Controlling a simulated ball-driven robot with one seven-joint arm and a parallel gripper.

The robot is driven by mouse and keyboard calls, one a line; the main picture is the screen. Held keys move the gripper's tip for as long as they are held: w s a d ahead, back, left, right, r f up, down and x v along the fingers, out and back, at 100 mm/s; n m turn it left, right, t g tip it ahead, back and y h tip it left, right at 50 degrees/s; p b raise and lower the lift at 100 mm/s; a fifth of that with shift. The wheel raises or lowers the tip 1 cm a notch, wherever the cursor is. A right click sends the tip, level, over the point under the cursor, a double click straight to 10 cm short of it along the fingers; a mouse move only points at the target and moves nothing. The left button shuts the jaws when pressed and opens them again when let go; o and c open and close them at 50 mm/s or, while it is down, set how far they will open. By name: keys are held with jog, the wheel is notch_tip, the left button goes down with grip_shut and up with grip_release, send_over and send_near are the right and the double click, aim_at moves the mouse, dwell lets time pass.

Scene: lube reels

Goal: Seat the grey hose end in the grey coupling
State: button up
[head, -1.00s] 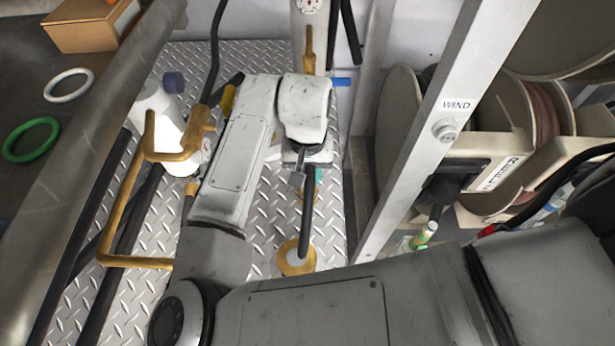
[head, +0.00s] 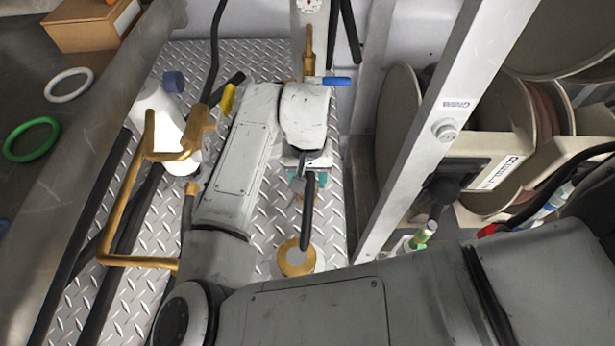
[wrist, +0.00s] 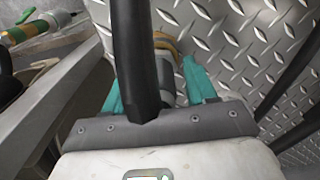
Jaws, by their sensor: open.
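My gripper (head: 307,179) is open, low over the diamond-plate floor, with its teal fingers partly hidden by my wrist. In the wrist view, the teal fingers of my gripper (wrist: 156,80) stand apart on either side of a black hose (wrist: 131,55). The hose crosses in front of the fingers; I cannot tell whether they touch it. A small grey piece (wrist: 180,88) shows between the fingers with brass behind it; I cannot tell whether it is the grey hose end. In the head view the black hose (head: 307,213) hangs below my gripper. I cannot pick out the grey coupling for sure.
A brass ring (head: 296,258) lies below the hose. A brass pipe frame (head: 150,205) and a white bottle (head: 160,118) stand left. A blue lever (head: 337,81) is behind my gripper. A slanted metal post (head: 445,130) and hose reels (head: 397,115) are right.

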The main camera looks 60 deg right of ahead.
notch_tip(320, 180, up, 11)
jog(key=shift+r+b, duration=0.2)
jog(key=shift+b, duration=0.1)
dwell(0.6)
